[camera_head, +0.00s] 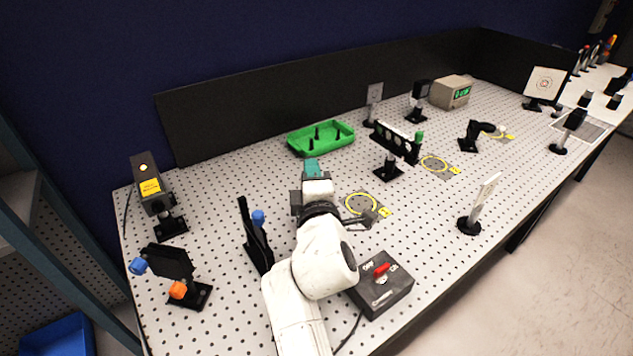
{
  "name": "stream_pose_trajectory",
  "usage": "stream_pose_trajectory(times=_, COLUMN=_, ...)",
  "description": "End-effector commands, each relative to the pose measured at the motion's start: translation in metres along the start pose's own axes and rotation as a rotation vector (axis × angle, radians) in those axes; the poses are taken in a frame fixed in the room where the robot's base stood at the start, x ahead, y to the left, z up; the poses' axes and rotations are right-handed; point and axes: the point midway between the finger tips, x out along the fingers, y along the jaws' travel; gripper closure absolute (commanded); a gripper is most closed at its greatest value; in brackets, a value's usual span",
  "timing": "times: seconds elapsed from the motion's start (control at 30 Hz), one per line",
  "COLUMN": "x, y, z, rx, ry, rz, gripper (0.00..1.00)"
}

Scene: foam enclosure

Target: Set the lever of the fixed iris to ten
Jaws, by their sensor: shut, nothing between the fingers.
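No iris scale or number can be read in this view, so I cannot tell for sure which mount is the fixed iris. A thin black upright plate with a blue knob (257,235) stands left of my arm, seen nearly edge-on; it may be the iris, with the blue knob on its lever. My gripper (312,167), with teal fingers, is shut and empty. It reaches over the middle of the perforated table, up and right of the blue knob and apart from it. My arm hides part of the table behind it.
A green tray (345,141) with posts lies beyond my gripper. A black control box with a red switch (382,281) sits right of my arm. A mount with blue and orange knobs (170,262) and a laser box (149,185) stand left. A white card (486,195) stands right.

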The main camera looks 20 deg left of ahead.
Motion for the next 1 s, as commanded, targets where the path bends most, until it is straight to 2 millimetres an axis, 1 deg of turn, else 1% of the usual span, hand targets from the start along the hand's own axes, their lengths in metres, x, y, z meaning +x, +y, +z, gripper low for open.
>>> stream_pose_trajectory(times=0.03, x=0.004, y=0.007, z=0.0, rx=-0.007, ry=-0.003, rz=-0.014, gripper=1.0)
stream_pose_trajectory(times=0.1, x=0.006, y=0.009, z=-0.001, rx=-0.018, ry=-0.002, rz=-0.036, gripper=1.0)
stream_pose_trajectory(times=0.27, x=0.009, y=0.009, z=-0.004, rx=-0.042, ry=-0.001, rz=-0.081, gripper=1.0)
stream_pose_trajectory(times=0.4, x=0.015, y=0.002, z=-0.007, rx=-0.052, ry=-0.002, rz=-0.1, gripper=1.0)
stream_pose_trajectory(times=0.47, x=0.017, y=0.002, z=-0.008, rx=-0.052, ry=-0.001, rz=-0.099, gripper=1.0)
stream_pose_trajectory(times=0.87, x=0.018, y=0.004, z=-0.009, rx=-0.052, ry=0.0, rz=-0.099, gripper=1.0)
stream_pose_trajectory(times=1.0, x=0.017, y=0.008, z=-0.009, rx=-0.052, ry=-0.001, rz=-0.099, gripper=1.0)
